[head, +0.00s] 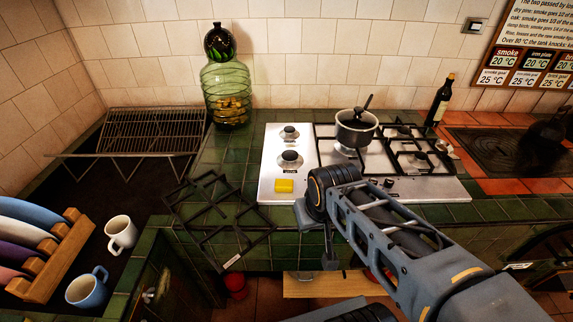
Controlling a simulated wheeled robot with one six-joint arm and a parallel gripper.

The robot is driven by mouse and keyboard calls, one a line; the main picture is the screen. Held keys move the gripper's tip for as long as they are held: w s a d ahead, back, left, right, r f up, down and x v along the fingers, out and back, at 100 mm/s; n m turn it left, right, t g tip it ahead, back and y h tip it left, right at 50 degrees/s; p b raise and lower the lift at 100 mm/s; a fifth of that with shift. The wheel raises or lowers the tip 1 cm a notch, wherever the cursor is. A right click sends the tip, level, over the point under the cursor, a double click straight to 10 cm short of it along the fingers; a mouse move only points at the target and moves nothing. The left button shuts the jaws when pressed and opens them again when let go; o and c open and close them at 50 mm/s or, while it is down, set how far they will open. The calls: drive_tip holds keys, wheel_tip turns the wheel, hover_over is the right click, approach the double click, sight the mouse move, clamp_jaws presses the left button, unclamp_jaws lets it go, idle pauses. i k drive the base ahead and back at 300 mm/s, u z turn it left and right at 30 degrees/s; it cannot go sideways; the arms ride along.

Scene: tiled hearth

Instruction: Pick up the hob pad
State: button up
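A small yellow pad (284,186) lies on the front left corner of the white hob (300,150); it looks like the hob pad. My gripper (316,238) is in front of the hob's front edge, right of the pad and nearer to me. It does not touch the pad. The fingers are dark, small and partly hidden by my wrist, so I cannot tell whether they are open or shut. I see nothing held in them.
A black pan support (213,216) lies left of the pad, across the green counter's front edge. A pot (356,130) stands on the hob, a dark bottle (440,100) behind right. Two mugs (121,234) and a plate rack (54,255) are at left.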

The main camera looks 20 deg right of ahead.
sight(285, 185)
drive_tip(key=k, duration=1.05)
drive_tip(key=u, duration=0.9)
drive_tip(key=i, duration=0.9)
drive_tip(key=z, duration=0.65)
drive_tip(key=i, duration=0.45)
drive_tip(key=z, duration=0.35)
